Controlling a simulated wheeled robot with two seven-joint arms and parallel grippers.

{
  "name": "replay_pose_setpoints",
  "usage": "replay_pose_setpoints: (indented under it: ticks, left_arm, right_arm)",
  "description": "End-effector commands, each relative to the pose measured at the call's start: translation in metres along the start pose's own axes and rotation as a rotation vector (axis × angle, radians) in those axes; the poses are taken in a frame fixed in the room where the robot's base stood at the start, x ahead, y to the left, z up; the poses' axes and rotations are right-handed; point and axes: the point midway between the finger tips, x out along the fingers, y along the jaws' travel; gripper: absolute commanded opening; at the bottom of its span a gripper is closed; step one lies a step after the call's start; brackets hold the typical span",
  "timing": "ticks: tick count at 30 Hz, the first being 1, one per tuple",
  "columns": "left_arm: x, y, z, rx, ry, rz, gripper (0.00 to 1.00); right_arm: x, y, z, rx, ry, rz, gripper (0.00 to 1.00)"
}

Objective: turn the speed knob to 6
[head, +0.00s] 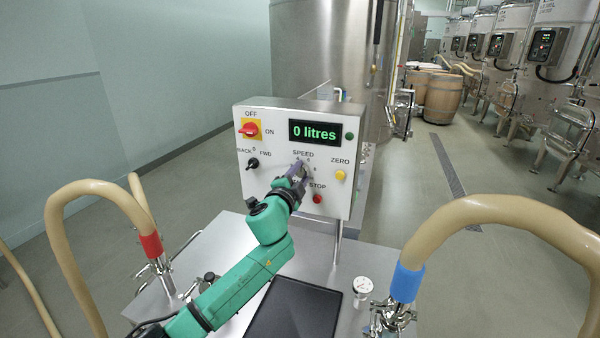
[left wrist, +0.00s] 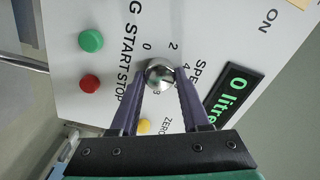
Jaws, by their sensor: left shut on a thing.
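The speed knob (left wrist: 160,76) is a round silver knob on the white control panel (head: 342,205), below the SPEED label. My left gripper (left wrist: 160,82) is shut on it, one purple finger on each side. In the head view my left gripper (head: 296,174) reaches up to the panel from below and covers most of the knob. Scale figures such as 0, 2 and 4 show around the knob in the wrist view. I cannot make out a pointer mark on the knob. My right gripper is out of view.
The panel also has a display (head: 314,132) reading 0 litres, a red-yellow OFF/ON switch (head: 249,129), a black BACK/FWD switch (head: 253,163), a yellow ZERO button (head: 340,175), a red STOP button (head: 317,198) and a green START button (left wrist: 91,41). Beige hoses (head: 480,206) flank the steel top.

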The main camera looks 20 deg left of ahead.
Motion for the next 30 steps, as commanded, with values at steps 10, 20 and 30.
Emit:
replay_pose_setpoints:
  ticks: [10,20,30]
  left_arm:
    - [0.000,0.001,0.001,0.274,-0.001,0.003,0.00]
    - [0.000,0.002,0.001,0.401,0.000,0.003,0.00]
    - [0.000,0.003,0.001,0.422,0.000,0.003,0.00]
  right_arm:
    - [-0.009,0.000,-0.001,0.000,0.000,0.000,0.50]
    - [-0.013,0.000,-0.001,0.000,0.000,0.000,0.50]
    - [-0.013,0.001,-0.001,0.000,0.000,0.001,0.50]
